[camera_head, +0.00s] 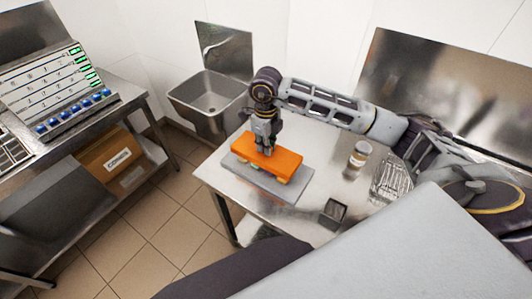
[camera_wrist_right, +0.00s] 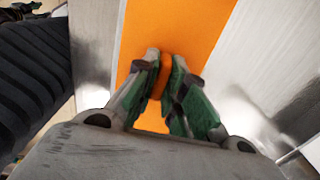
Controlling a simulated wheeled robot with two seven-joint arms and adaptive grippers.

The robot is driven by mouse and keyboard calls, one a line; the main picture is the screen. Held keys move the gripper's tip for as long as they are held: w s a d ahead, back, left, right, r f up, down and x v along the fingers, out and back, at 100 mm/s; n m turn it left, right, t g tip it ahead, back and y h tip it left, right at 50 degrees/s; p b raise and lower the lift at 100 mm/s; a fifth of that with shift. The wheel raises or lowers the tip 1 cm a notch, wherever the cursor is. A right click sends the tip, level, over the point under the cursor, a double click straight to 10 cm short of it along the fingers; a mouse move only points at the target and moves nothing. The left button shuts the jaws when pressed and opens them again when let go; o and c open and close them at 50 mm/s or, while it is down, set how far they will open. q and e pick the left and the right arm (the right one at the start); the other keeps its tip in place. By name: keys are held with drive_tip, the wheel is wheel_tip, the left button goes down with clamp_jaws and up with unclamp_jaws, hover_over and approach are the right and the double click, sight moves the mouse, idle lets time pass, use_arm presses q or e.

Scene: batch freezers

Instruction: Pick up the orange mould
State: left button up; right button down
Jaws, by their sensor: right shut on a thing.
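The orange mould (camera_head: 283,160) is a flat orange slab with pale pieces showing under its front edge. It is over a grey board (camera_head: 262,183) on the steel table; I cannot tell whether it is lifted clear. My right gripper (camera_head: 265,149) points straight down onto the mould's top. In the right wrist view the mould (camera_wrist_right: 195,25) fills the middle, and the green-padded fingers of my right gripper (camera_wrist_right: 167,80) are close together on a narrow orange part of it. My left gripper does not show.
The steel table (camera_head: 305,205) also bears a lidded jar (camera_head: 358,155), a small dark container (camera_head: 333,213) and a clear ribbed tray (camera_head: 391,178) at the right. A sink (camera_head: 207,93) stands behind. A bench with a control panel (camera_head: 60,95) and a cardboard box (camera_head: 112,160) is at the left.

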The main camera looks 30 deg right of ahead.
wheel_tip(320, 180, up, 3)
drive_tip(key=shift+w+r+b, duration=0.1)
drive_tip(key=shift+w+b, duration=0.05)
drive_tip(key=shift+b, duration=0.15)
drive_tip(key=shift+r, duration=0.85)
drive_tip(key=shift+r+p, duration=0.8)
drive_tip(key=shift+r, duration=1.35)
idle(0.9)
drive_tip(key=shift+r+p, duration=1.2)
drive_tip(key=shift+r, duration=1.15)
drive_tip(key=shift+d+f, duration=0.1)
drive_tip(key=shift+d, duration=0.05)
